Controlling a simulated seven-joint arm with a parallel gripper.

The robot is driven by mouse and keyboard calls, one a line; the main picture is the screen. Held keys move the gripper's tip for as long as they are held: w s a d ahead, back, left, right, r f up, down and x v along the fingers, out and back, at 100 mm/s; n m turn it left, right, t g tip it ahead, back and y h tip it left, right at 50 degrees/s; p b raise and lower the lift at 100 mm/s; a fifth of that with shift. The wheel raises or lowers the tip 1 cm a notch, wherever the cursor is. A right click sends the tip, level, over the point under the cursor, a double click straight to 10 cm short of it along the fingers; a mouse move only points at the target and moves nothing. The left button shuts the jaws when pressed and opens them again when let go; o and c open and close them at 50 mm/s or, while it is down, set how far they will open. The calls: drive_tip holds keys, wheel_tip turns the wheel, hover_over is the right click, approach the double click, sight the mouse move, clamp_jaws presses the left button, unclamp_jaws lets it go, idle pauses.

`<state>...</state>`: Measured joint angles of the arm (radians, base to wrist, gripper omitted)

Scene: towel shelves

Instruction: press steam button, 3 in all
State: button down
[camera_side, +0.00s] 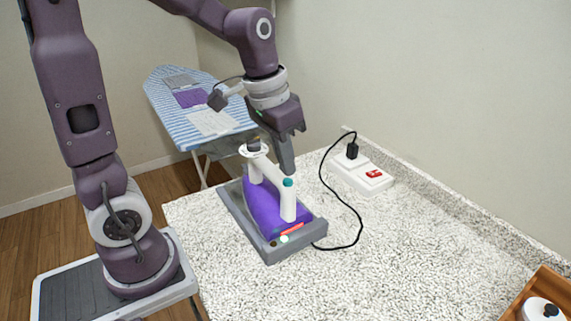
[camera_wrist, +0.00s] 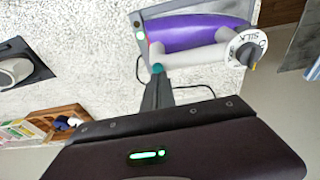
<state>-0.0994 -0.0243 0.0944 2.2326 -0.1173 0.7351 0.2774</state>
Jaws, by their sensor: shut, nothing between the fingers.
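A purple iron (camera_side: 262,208) with a white handle rests on a grey base (camera_side: 270,250) on the speckled counter. The teal steam button (camera_side: 288,183) tops the front end of the handle; it also shows in the wrist view (camera_wrist: 157,67). My gripper (camera_side: 287,171) is shut and empty and points down, its tip right at the button in the side view. In the wrist view the closed fingers (camera_wrist: 158,80) overlap the button's edge; I cannot tell whether they touch it. A dial (camera_wrist: 245,47) marked SILK sits at the handle's other end.
A white power strip (camera_side: 362,175) with a red switch and a black plug lies behind the iron; the black cord (camera_side: 358,222) loops across the counter. A striped ironing board (camera_side: 165,100) holds folded cloths. A wooden tray (camera_side: 545,290) is at the right. The counter's front is clear.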

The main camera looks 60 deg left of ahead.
sight(284, 181)
drive_tip(key=shift+d+f, duration=0.1)
drive_tip(key=shift+f, duration=0.4)
drive_tip(key=shift+s+f, duration=0.25)
drive_tip(key=shift+f, duration=0.3)
drive_tip(key=shift+s+f, duration=0.2)
drive_tip(key=shift+f, duration=0.35)
drive_tip(key=shift+r, duration=0.1)
drive_tip(key=r, duration=0.1)
drive_tip(key=w+r, duration=0.1)
drive_tip(key=r, duration=0.2)
drive_tip(key=shift+w+a+r, duration=0.25)
drive_tip(key=shift+w+r, duration=0.05)
drive_tip(key=v, duration=1)
drive_tip(key=shift+r, duration=0.2)
drive_tip(key=shift+t, duration=0.3)
idle(0.4)
